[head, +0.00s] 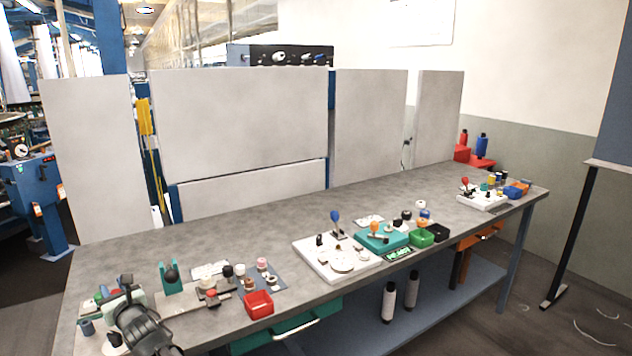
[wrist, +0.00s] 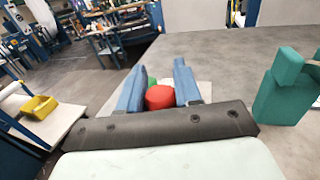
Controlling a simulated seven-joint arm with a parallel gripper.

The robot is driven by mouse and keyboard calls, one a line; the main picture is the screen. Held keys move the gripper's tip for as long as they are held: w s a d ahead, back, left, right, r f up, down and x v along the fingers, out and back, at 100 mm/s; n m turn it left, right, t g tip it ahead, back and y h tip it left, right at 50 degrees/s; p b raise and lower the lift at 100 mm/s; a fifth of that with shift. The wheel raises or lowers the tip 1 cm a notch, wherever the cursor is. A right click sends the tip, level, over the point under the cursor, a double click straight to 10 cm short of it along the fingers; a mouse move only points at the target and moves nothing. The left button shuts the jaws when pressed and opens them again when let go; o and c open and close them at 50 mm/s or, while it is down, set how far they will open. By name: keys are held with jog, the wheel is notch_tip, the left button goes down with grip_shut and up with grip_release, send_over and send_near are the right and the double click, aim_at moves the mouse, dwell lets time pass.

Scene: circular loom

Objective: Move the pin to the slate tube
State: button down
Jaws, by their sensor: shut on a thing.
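My gripper (head: 108,297) is at the near left end of the grey table, low over a cluster of small parts. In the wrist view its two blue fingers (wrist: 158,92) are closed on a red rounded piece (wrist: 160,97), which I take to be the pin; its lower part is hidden. A small slate-blue cylinder (head: 87,327), which looks like the slate tube, stands at the left front of the table, just left of my wrist. I cannot see whether it is open on top.
A teal stand (head: 170,281) with a dark round part is close to my gripper's right; it also shows in the wrist view (wrist: 281,92). A red bin (head: 258,304) and several small parts lie farther right. The table's back left is bare.

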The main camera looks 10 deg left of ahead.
jog(key=shift+r, duration=0.1)
notch_tip(320, 180, up, 4)
jog(key=shift+r, duration=0.15)
dwell(0.5)
dwell(0.4)
jog(key=s+a+r, duration=0.5)
jog(key=s+r, duration=0.1)
jog(key=shift+s+a+r, duration=0.25)
jog(key=shift+s+r, duration=0.05)
dwell(0.4)
jog(key=shift+f, duration=0.1)
notch_tip(320, 180, down, 7)
dwell(0.8)
